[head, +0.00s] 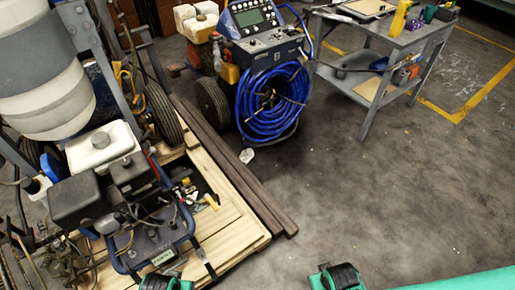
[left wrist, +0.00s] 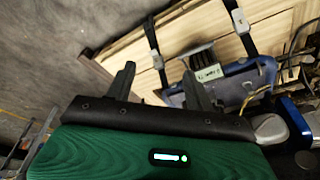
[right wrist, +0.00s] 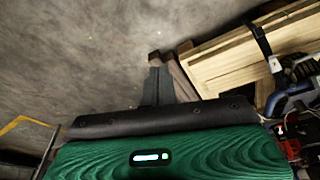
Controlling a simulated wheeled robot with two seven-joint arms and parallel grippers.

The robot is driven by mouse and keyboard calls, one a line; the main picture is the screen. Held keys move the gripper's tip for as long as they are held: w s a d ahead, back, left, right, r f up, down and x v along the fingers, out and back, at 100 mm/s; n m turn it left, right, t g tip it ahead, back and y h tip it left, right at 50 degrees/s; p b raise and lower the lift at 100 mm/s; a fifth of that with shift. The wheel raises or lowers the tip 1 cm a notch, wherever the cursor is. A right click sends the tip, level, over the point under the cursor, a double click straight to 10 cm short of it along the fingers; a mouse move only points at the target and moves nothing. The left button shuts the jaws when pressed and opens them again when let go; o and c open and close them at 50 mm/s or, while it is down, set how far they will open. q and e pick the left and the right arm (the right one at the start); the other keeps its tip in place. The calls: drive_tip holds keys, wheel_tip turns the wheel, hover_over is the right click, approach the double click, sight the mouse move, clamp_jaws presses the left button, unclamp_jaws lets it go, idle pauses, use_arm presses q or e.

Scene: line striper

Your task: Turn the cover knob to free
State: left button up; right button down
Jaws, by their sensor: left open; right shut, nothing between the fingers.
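The line striper (head: 120,190), with a white tank and a black engine, stands on a wooden pallet at the left of the head view. Its blue front frame with a small label plate also shows in the left wrist view (left wrist: 235,85). I cannot make out the cover knob in any view. My left gripper (left wrist: 158,82) is open and empty, its fingers apart in front of the pallet edge and the blue frame. My right gripper (right wrist: 158,84) is shut and empty, its fingers together over floor beside the pallet corner. In the head view only green and black wrist parts show at the bottom.
The wooden pallet (head: 235,228) has dark beams (head: 240,175) along its right side. A blue machine with a coiled blue hose (head: 270,98) stands behind. A grey cart (head: 375,65) with tools is at the back right. The floor (head: 370,190) at the right is clear.

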drive_tip(key=w+b+v, duration=0.1)
drive_tip(key=w+v, duration=0.1)
drive_tip(key=v, duration=0.4)
use_arm(q)
drive_tip(key=w+d+r+n, duration=0.1)
drive_tip(key=w+r, duration=0.6)
drive_tip(key=r, duration=0.4)
drive_tip(key=n+g+b, duration=0.1)
drive_tip(key=n+g, duration=0.2)
drive_tip(key=n, duration=1)
approach(125, 161)
wheel_tip(125, 161, down, 7)
drive_tip(key=shift+s+d+f, duration=0.1)
drive_tip(key=shift+d, duration=0.1)
drive_tip(key=shift+f, duration=0.75)
use_arm(e)
drive_tip(key=s+f, duration=0.3)
drive_tip(key=f, duration=0.7)
drive_tip(key=s+d+f, duration=0.1)
drive_tip(key=s+f, duration=0.3)
drive_tip(key=f, duration=0.6)
drive_tip(key=s+f+g, duration=0.1)
drive_tip(key=s+f, duration=0.2)
drive_tip(key=f, duration=0.7)
drive_tip(key=shift+s+d, duration=0.15)
drive_tip(key=shift+d, duration=0.15)
use_arm(q)
drive_tip(key=shift+c, duration=0.2)
